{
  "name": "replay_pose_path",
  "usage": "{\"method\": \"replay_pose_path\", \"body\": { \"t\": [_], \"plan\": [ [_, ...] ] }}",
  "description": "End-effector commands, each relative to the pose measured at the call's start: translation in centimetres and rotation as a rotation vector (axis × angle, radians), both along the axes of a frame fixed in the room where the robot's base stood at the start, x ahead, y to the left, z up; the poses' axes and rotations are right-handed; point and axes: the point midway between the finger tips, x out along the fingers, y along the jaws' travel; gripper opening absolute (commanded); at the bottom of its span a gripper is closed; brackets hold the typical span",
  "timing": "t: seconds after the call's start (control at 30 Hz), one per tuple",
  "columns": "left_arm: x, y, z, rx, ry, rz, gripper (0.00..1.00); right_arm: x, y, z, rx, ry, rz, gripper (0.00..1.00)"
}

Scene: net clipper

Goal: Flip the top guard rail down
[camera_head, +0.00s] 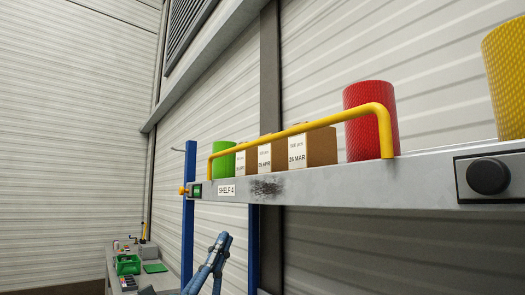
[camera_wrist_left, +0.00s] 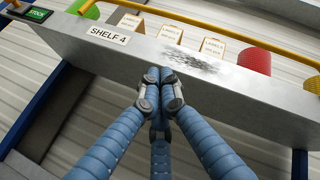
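The yellow top guard rail (camera_head: 300,128) stands upright along the front edge of the grey shelf marked SHELF 4 (camera_head: 340,188). It also crosses the top of the left wrist view (camera_wrist_left: 240,35). My left gripper (camera_head: 222,240) has blue segmented fingers and is below the shelf's front face, apart from the rail. In the left wrist view its fingertips (camera_wrist_left: 160,74) are together, with nothing seen between them, in front of the shelf face. Whether they touch the shelf is unclear. My right gripper is not in view.
Behind the rail stand a green roll (camera_head: 224,160), several labelled brown boxes (camera_head: 320,147) and a red roll (camera_head: 367,120). A yellow roll (camera_head: 507,80) is farther right. A black knob (camera_head: 488,176) juts from the shelf front. A blue post (camera_head: 188,220) supports the left end.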

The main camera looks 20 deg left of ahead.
Motion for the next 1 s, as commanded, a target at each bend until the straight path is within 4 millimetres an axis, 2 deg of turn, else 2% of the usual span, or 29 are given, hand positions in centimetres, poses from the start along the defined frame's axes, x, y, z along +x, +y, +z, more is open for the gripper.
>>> {"method": "replay_pose_path", "body": {
  "t": [0.03, 0.1, 0.2, 0.3, 0.47, 0.8, 1.0],
  "plan": [
    [-0.5, -0.9, 3.7, 0.153, -0.071, 0.055, 0.0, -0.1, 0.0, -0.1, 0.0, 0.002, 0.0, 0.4],
    [-0.8, -2.1, 7.1, 0.343, -0.132, 0.131, 0.0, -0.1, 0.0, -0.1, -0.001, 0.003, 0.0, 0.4],
    [-0.8, -2.7, 10.3, 0.554, -0.177, 0.235, 0.0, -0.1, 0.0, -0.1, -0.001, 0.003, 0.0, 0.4],
    [-0.6, -2.6, 12.1, 0.693, -0.189, 0.315, 0.0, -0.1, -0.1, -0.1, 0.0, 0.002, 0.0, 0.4],
    [-0.3, -2.2, 13.1, 0.79, -0.184, 0.374, 0.0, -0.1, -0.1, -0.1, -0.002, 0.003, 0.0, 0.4],
    [-0.2, -2.3, 13.2, 0.795, -0.183, 0.376, 0.0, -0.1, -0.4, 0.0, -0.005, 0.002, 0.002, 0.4],
    [0.9, -3.2, 14.8, 0.792, -0.185, 0.373, 0.0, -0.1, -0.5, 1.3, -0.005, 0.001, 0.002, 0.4]
  ]
}}
